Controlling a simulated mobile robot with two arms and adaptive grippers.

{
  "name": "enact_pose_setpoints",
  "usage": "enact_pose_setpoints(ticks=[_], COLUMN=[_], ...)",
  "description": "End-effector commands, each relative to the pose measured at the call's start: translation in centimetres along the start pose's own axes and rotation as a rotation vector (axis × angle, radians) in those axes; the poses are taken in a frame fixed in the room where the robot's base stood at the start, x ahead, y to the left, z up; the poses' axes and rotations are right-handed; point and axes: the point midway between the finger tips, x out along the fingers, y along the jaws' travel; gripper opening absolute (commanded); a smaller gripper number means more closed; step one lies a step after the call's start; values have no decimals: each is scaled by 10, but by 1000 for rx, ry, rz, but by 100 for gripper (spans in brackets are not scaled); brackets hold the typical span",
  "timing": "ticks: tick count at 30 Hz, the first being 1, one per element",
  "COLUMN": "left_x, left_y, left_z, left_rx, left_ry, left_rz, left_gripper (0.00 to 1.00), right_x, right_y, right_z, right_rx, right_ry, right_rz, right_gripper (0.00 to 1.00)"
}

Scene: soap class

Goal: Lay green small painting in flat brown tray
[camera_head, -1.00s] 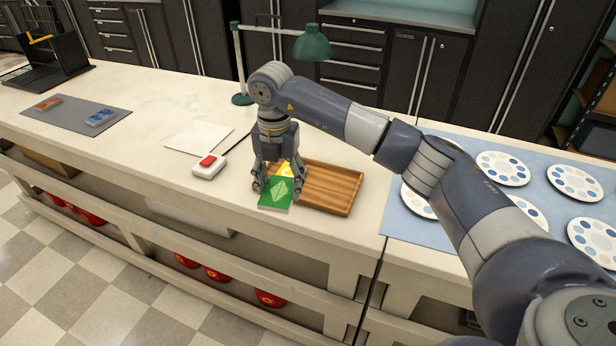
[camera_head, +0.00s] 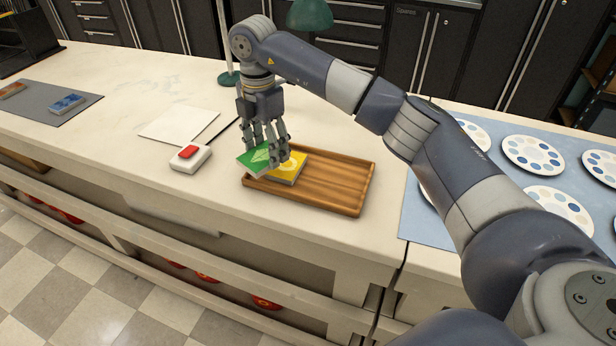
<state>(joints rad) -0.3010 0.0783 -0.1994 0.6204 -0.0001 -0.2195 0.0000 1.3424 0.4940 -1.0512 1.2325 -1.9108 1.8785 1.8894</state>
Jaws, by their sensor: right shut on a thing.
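The green small painting (camera_head: 256,161) is a thin green piece with a pale pattern. My right gripper (camera_head: 268,148) is shut on it from above and holds it over the left end of the flat brown tray (camera_head: 335,183). The painting is tilted, and its left corner reaches past the tray's left rim. I cannot tell whether its lower edge touches the tray. A yellow painting (camera_head: 290,170) lies in the left part of the tray, partly hidden by the fingers and the green one. My left gripper is not in view.
A white box with a red button (camera_head: 190,158) and a white sheet (camera_head: 178,124) lie left of the tray. A grey mat (camera_head: 45,98) holds an orange and a blue piece. A green lamp (camera_head: 308,15) stands behind. Palettes lie on a blue mat (camera_head: 420,215) at right. The tray's right part is empty.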

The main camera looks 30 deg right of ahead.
Motion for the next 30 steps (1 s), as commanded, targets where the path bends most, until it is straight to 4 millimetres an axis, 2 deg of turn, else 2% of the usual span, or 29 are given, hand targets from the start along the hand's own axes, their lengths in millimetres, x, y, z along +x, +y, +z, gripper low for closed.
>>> enact_pose_setpoints(ticks=[1, 5, 21, 27, 30], left_x=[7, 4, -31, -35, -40], left_y=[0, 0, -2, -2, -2], left_z=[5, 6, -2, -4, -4], left_rx=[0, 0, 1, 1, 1], left_ry=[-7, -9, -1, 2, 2], left_rz=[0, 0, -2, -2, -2], left_gripper=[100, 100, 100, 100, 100], right_x=[7, 7, 18, 22, 31], right_y=[0, -9, -111, -126, -127], right_z=[0, 8, 89, 99, 100], right_rx=[1, 3, 3, -1, -1], right_ry=[0, 0, -2, 0, 1], right_rz=[0, 0, -2, -1, -3], right_gripper=[38, 38, 38, 38, 38])
